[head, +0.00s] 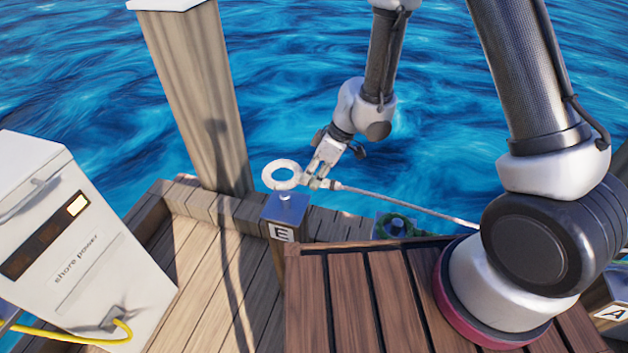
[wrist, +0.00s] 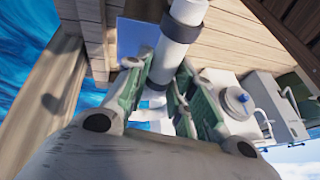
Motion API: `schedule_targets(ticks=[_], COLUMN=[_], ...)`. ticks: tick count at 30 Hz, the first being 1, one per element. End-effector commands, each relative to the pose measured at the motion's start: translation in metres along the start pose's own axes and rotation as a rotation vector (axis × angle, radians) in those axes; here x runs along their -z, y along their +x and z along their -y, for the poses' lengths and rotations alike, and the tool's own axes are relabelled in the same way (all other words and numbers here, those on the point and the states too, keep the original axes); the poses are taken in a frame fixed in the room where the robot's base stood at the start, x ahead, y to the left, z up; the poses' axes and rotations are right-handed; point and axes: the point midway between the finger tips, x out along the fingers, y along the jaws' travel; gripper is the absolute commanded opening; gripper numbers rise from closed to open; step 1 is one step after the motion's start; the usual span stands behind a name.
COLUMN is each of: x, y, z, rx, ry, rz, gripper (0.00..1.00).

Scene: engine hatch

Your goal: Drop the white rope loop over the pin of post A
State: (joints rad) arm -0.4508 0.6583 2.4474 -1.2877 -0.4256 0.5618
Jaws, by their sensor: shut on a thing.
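The white rope loop (head: 281,174) shows in the head view as a ring over the blue-topped post marked E (head: 287,208). I cannot tell whether it touches that post. My gripper (head: 318,182) is just right of the ring, shut on the rope's thick white neck. The neck (wrist: 181,35) shows between my green-padded fingers (wrist: 165,88) in the wrist view. The rope (head: 405,205) runs from there to the right, behind my arm. Post A (head: 612,312) is at the right edge of the head view, its label partly showing. Its pin is hidden.
A post top with a dark green coil (head: 398,225) stands behind the planked deck (head: 365,300). A white shore power box (head: 75,230) with a yellow cable is at the left. A tall wooden piling (head: 195,95) rises behind. Open water lies beyond the dock edge.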

Motion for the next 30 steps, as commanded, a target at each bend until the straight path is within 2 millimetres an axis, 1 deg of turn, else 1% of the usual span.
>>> schedule_targets(ticks=[30], x=[0.022], y=[-0.051], z=[0.010], rx=[-0.001], ry=[0.000], rz=[-0.003], gripper=[0.00])
